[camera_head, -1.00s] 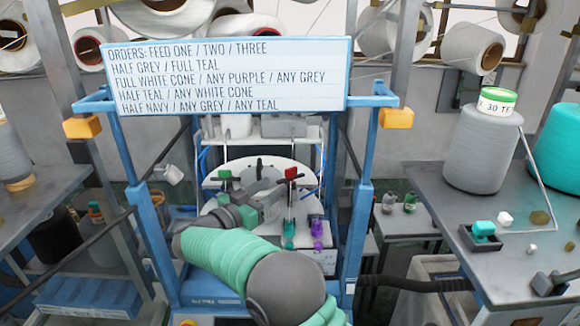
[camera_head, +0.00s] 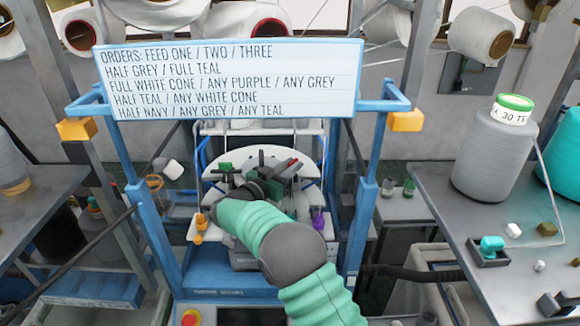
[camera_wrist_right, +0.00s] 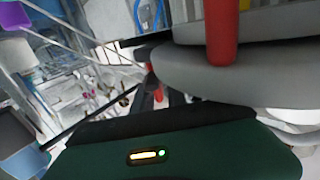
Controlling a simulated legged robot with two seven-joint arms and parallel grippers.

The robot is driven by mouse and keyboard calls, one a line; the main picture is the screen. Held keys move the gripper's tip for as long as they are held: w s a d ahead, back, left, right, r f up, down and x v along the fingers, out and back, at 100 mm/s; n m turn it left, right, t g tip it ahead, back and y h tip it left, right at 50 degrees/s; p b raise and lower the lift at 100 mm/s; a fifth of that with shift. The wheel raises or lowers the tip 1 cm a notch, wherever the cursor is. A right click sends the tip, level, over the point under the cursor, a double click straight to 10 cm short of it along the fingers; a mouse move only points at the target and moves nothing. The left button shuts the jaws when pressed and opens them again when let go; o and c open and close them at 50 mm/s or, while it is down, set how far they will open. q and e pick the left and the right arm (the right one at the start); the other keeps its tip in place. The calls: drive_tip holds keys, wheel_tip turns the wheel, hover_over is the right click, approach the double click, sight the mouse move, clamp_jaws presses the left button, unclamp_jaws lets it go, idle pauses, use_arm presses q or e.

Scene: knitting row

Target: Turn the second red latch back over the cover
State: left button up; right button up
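My right arm, in a green sleeve, reaches into the blue-framed machine in the head view. Its gripper (camera_head: 278,180) is over the pale round plate (camera_head: 240,158), and its fingers are hard to make out. A small red piece (camera_head: 292,162), likely a latch, shows just beyond it, lying slanted. In the right wrist view a red bar (camera_wrist_right: 222,32) stands upright in front of a grey rounded part (camera_wrist_right: 230,78). Smaller red parts (camera_wrist_right: 158,95) show lower down. Whether the fingers touch a latch cannot be told. The cover is not clearly distinguishable. My left gripper is out of view.
An orders board (camera_head: 230,78) hangs across the front of the frame, above my arm. Blue posts (camera_head: 366,215) stand at both sides. A purple part (camera_head: 319,219) and an orange part (camera_head: 199,228) sit beside my arm. The right table (camera_head: 440,190) holds a grey cone (camera_head: 490,155).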

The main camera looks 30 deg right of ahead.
drive_tip(key=shift+s, duration=0.1)
clamp_jaws()
drive_tip(key=shift+s+a+r, duration=0.1)
drive_tip(key=shift+r, duration=0.05)
drive_tip(key=shift+a, duration=0.1)
drive_tip(key=shift+r, duration=0.1)
idle(0.7)
